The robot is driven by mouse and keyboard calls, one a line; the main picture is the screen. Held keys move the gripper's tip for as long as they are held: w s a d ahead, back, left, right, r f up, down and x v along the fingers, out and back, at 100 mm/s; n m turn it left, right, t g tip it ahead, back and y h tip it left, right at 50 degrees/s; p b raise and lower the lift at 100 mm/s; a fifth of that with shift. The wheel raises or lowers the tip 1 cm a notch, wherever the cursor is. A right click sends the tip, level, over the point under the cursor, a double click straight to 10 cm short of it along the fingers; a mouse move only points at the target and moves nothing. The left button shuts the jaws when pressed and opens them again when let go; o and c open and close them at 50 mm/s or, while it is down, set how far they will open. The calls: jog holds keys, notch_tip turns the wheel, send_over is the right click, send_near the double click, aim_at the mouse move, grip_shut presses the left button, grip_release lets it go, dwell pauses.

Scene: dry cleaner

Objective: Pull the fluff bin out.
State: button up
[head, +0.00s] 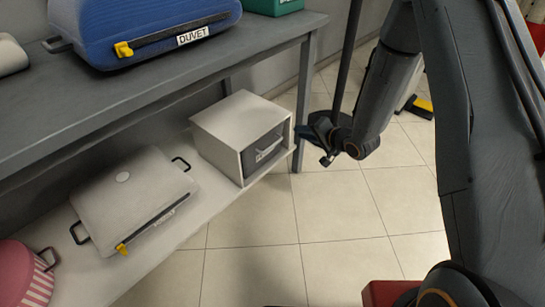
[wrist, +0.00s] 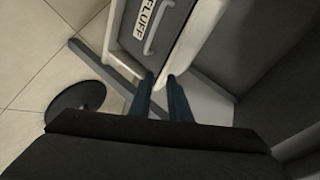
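The fluff bin (head: 264,148) is a dark grey drawer front in a white box (head: 215,130) on the lower shelf. It sits within the box, with a pale label and a light bar handle. In the wrist view its front (wrist: 133,42) shows at the top, with the FLUFF label (wrist: 149,15) and the handle (wrist: 158,30). My gripper (head: 316,143) is just right of the box front, apart from the handle. In the wrist view my gripper's two dark blue fingers (wrist: 160,78) stand apart with nothing between them, pointing towards the bin front.
The grey table (head: 130,88) overhangs the shelf, and its leg (head: 304,95) stands near the box. A grey case (head: 135,190) and a pink round container (head: 22,275) share the lower shelf. A blue duvet bag (head: 140,25) lies above. Tiled floor (head: 250,240) in front is open.

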aim_at(273, 146)
jog(key=a+f+m+y+b, duration=0.2)
jog(key=a+f+y+b, duration=0.25)
jog(key=f, duration=0.45)
jog(key=shift+s+a+b+x, duration=0.15)
jog(key=shift+b+x, duration=0.6)
jog(key=shift+x, duration=1.15)
jog(key=shift+s+a+b+x, duration=0.15)
jog(key=shift+b+x, duration=0.6)
jog(key=shift+x, duration=1.2)
grip_shut()
